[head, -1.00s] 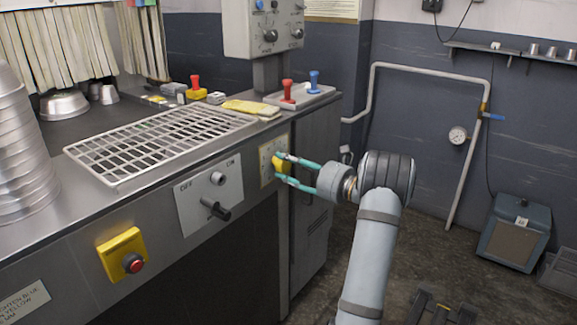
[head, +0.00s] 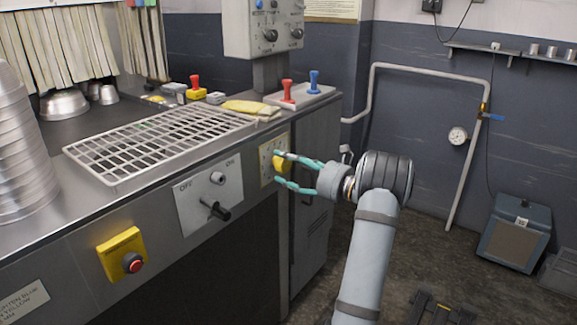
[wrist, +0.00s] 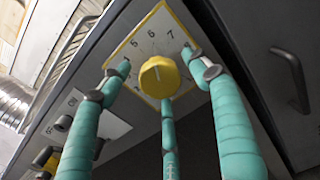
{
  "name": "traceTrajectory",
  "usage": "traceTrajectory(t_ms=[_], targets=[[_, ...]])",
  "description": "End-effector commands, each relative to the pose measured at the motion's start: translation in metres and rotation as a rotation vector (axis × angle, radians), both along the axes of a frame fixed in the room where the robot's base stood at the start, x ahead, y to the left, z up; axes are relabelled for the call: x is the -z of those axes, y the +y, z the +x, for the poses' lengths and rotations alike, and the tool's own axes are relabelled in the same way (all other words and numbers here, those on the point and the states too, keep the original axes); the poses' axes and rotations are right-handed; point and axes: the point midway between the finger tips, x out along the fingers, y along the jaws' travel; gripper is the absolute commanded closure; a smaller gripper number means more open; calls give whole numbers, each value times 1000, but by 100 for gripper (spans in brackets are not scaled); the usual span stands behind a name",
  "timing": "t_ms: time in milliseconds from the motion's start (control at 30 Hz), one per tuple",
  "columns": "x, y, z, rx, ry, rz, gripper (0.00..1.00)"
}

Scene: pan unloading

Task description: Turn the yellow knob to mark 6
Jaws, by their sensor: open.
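The yellow knob (wrist: 157,80) sits on a pale dial plate (wrist: 146,42) with printed numbers; 5, 6 and 7 are readable along its upper part in the wrist view. The knob's pale line runs roughly up the picture, toward the side near 6; I cannot tell its exact mark. In the head view the knob (head: 278,164) is on the front panel, at its right end. My gripper (head: 280,168) is open, with its teal fingers spread around the knob. In the wrist view its three fingers (wrist: 160,75) stand around the knob, with visible gaps at the two upper ones.
Left of the dial is an OFF/ON plate (head: 190,210) with a black lever (head: 215,209), then a red button on a yellow box (head: 122,254). A wire rack (head: 160,145) lies on the counter above. A dark cabinet with a handle (wrist: 291,80) stands to the right.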

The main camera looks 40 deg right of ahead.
Motion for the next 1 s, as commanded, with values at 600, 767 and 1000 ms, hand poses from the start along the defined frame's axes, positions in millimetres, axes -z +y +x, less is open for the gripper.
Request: traceTrajectory(t_ms=[600, 767, 1000], targets=[[0, -18, -67, 5, 1, 1, 38], [0, -25, -96, 4, 0, 0, 38], [0, -29, -116, 0, 0, 1, 38]])
